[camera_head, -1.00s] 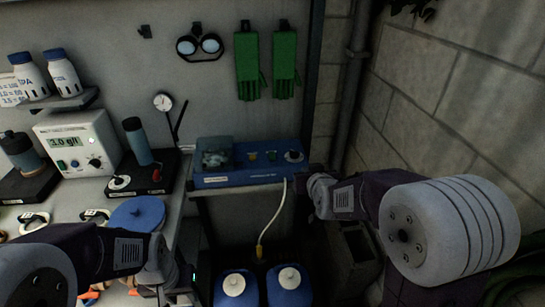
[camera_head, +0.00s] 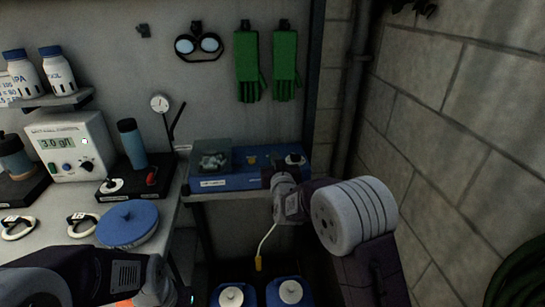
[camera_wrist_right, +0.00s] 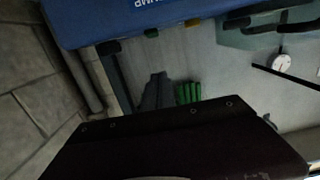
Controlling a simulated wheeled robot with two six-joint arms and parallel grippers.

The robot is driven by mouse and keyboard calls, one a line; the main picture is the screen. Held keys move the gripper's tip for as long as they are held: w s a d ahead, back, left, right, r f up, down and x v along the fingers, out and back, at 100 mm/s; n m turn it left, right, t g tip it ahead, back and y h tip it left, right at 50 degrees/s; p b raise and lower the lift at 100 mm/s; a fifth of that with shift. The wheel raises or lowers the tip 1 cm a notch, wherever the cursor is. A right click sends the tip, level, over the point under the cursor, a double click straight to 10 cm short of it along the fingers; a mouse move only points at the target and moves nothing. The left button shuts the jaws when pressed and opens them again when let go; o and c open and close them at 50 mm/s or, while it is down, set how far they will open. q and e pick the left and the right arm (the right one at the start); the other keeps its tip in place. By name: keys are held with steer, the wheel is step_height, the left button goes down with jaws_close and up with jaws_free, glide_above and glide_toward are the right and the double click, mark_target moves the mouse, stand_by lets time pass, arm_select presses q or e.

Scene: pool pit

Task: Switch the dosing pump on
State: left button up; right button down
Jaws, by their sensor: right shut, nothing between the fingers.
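The dosing pump (camera_head: 225,182) is a blue box with a clear-covered section at its left, on a shelf by the back wall. An amber button (camera_head: 251,160) and a round grey-white knob (camera_head: 295,159) show on its top. My right gripper (camera_head: 272,175) is shut and empty at the pump's front right; it hides part of the top, including the green button's place. In the right wrist view the gripper (camera_wrist_right: 180,135) is dark, with the blue pump (camera_wrist_right: 130,20) upside down above it. My left arm enters at the lower left; its fingertips are not clear.
Two blue canisters (camera_head: 290,291) with white caps stand below the shelf. A blue round lid (camera_head: 128,223), a meter with a display (camera_head: 72,147) and a bottle (camera_head: 132,143) are on the left bench. A block wall (camera_head: 450,120) closes the right side.

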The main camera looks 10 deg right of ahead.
steer(key=w, duration=0.5)
steer(key=w+p, duration=0.1)
steer(key=w, duration=0.1)
steer(key=shift+w+f, duration=0.3)
steer(key=shift+w, duration=0.05)
step_height(320, 180, down, 3)
steer(key=shift+w+f, duration=0.15)
steer(key=shift+f, duration=0.35)
steer(key=shift+r, duration=0.1)
